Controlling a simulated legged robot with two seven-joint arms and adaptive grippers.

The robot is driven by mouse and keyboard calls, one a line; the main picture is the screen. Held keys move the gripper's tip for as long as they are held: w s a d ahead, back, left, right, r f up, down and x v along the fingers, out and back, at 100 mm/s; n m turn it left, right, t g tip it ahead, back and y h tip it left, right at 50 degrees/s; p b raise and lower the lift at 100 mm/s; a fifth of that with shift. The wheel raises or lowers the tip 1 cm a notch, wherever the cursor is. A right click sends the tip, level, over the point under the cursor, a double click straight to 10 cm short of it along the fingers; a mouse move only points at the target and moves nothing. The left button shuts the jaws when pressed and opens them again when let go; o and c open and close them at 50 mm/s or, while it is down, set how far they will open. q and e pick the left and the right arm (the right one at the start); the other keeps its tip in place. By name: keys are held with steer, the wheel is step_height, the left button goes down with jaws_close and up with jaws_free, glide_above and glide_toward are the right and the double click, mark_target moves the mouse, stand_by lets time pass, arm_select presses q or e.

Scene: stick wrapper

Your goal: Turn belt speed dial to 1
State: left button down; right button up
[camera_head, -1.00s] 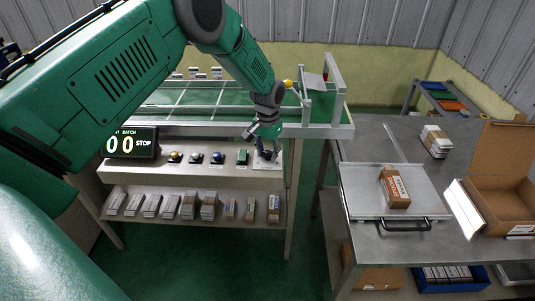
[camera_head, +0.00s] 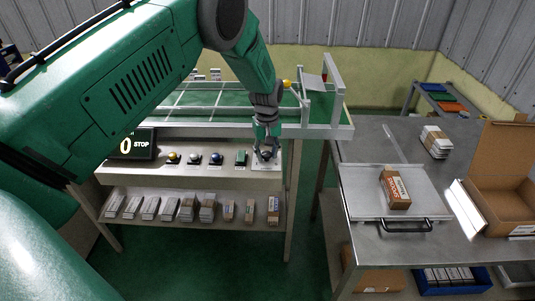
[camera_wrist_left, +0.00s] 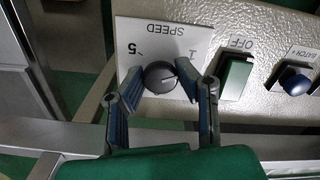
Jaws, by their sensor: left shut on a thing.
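The belt speed dial (camera_wrist_left: 160,77) is a dark round knob on a white plate (camera_wrist_left: 140,35) marked SPEED, with 1 and 5 printed on it. My left gripper (camera_wrist_left: 160,85) has its blue-padded fingers on either side of the dial and is shut on it. A pale mark on the knob points toward the side with the 1; its exact setting is hard to tell. In the head view my left gripper (camera_head: 265,149) points down onto the panel's right end and mostly hides the dial. My right gripper is not in view.
A green switch (camera_head: 241,157) marked OFF and a blue button (camera_head: 216,158) sit beside the dial. The display (camera_head: 132,144) reads STOP. The conveyor frame (camera_head: 320,131) runs just behind the gripper. A steel table (camera_head: 375,150) stands at right.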

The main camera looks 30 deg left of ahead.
mark_target(267, 152)
arm_select(q)
steer(key=shift+w+a+r+n, duration=0.15)
steer(key=shift+w+r+n, duration=0.2)
steer(key=shift+w+n, duration=0.05)
steer(key=c, duration=1.2)
jaws_free()
steer(key=shift+s+f, duration=0.15)
steer(key=shift+f, duration=0.05)
steer(key=shift+r, duration=0.15)
step_height(267, 152, up, 12)
steer(key=shift+f, duration=0.2)
